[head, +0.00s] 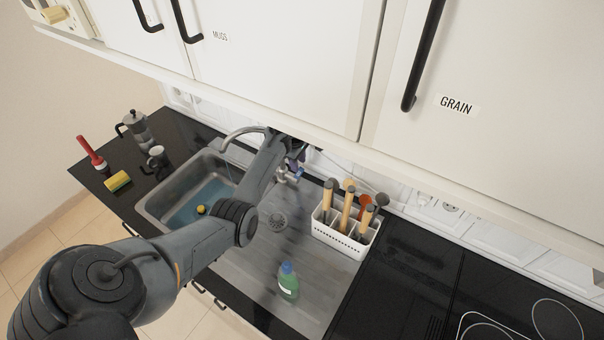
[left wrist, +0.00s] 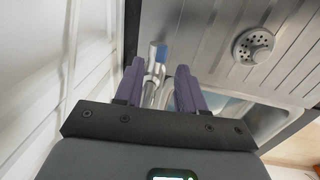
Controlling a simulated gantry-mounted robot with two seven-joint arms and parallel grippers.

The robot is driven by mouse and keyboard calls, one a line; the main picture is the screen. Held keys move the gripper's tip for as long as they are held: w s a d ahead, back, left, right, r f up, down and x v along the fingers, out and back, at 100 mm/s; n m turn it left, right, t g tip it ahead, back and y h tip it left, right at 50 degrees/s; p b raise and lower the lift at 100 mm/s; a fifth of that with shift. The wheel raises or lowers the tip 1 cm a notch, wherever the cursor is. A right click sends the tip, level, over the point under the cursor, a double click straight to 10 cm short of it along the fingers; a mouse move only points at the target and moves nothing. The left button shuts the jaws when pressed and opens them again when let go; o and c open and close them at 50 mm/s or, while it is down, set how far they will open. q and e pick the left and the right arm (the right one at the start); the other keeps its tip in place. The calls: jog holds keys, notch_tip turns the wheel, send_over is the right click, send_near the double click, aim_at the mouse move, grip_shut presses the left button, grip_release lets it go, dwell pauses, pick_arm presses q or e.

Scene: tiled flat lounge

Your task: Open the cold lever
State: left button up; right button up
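The cold lever, a metal handle with a blue tip (left wrist: 162,53), shows between and just beyond my left fingertips in the left wrist view. In the head view its blue end (head: 299,172) shows beside my left gripper (head: 291,163), which is mostly hidden by my arm. In the left wrist view my left gripper (left wrist: 158,72) has its two purple fingers apart, with the metal tap parts in the gap; I cannot tell whether they touch. The curved tap spout (head: 240,132) reaches over the sink (head: 155,205). My right gripper is not in view.
A white caddy (head: 340,238) with several wooden-handled tools stands right of the tap. A green bottle (head: 288,281) stands on the drainboard. Cabinets (head: 280,50) hang close above my arm.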

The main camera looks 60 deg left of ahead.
aim_at(300, 174)
pick_arm(q)
jog(key=f, duration=0.2)
jog(key=f+b, duration=0.1)
jog(key=f, duration=0.2)
jog(key=w+f+b, duration=0.1)
jog(key=f, duration=0.2)
jog(key=shift+a, duration=0.25)
jog(key=shift+c, duration=0.4)
grip_shut()
